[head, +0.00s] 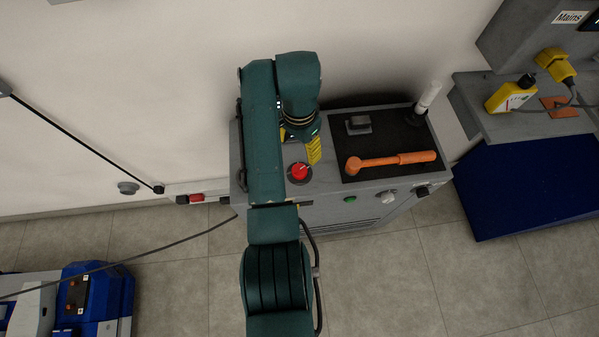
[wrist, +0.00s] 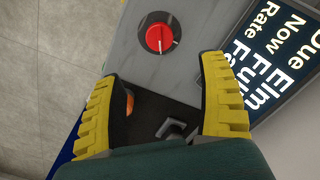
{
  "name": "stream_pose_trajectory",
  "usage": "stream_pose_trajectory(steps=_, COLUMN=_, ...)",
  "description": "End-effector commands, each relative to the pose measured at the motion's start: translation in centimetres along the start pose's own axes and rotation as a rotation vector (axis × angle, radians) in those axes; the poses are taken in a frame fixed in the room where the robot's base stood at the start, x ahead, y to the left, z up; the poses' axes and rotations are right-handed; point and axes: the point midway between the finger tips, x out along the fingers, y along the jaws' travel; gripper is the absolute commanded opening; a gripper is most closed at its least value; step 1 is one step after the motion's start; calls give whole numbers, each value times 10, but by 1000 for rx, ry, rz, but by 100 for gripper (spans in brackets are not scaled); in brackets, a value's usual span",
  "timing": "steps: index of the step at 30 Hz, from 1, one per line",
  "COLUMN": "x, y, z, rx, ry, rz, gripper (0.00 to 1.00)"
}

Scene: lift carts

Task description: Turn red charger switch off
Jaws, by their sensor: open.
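The red charger switch (head: 300,172) is a round red rotary knob on a dark round base, on top of the grey cabinet (head: 325,195). In the wrist view the knob (wrist: 159,38) shows whole, with a pale pointer mark on it. My gripper (head: 300,142) is just behind the knob in the head view, its yellow fingers pointing down. In the wrist view my gripper (wrist: 158,75) is open and empty, and the knob lies beyond its fingertips, roughly between them and apart from both. My arm hides the cabinet's left part in the head view.
A green button (head: 350,199) sits on the front. A lit text screen (wrist: 275,60) is right of the knob.

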Motion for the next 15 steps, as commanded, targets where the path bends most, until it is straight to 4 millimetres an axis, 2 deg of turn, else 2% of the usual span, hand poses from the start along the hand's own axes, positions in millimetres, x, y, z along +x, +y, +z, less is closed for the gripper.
stream_pose_trajectory(steps=1, x=18, y=1, z=1, rx=0, ry=-4, rz=4, gripper=75)
stream_pose_trajectory(steps=9, x=85, y=1, z=1, rx=-1, ry=-3, rz=3, gripper=75)
stream_pose_trajectory(steps=15, x=123, y=0, z=0, rx=-2, ry=-1, rz=1, gripper=75)
